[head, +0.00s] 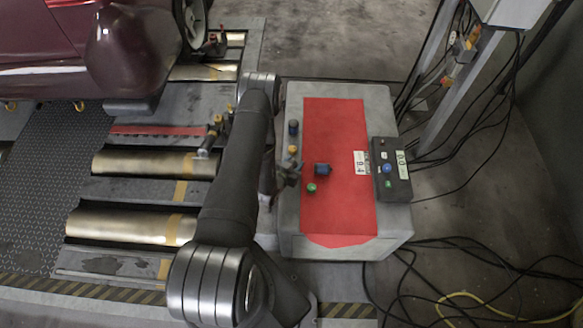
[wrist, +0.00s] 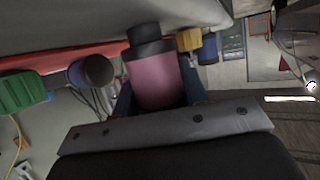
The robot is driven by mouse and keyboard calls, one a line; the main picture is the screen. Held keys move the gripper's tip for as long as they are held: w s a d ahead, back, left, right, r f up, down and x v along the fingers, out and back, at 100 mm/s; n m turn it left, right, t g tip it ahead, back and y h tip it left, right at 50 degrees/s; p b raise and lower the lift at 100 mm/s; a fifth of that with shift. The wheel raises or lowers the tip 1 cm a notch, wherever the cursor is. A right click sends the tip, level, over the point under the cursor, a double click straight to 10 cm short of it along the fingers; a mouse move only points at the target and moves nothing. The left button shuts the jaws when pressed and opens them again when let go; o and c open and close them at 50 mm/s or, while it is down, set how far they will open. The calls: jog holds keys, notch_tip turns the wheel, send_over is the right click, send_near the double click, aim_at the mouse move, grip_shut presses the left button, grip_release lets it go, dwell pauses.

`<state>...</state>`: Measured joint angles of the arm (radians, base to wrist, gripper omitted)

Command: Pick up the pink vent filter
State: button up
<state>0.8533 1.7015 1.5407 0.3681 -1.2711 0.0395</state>
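The pink vent filter (wrist: 155,80) is a pink cylinder with a black stepped end, in the middle of the wrist view. My gripper (wrist: 157,92) has one dark finger along each side of it. Both fingers appear to touch its sides, so the gripper looks shut on it. In the head view my gripper (head: 288,173) is at the left edge of the red mat (head: 338,130). The filter cannot be made out there, hidden by the gripper and arm. I cannot tell whether it rests on the mat.
A blue part (head: 323,169) and a green part (head: 311,188) stand close right of my gripper. A yellow part (head: 293,150) and a dark blue one (head: 293,127) stand behind it. A black button box (head: 391,185) sits at the right edge. The mat's far half is clear.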

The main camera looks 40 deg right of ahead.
jog(key=c, duration=0.3)
jog(key=shift+r, duration=0.15)
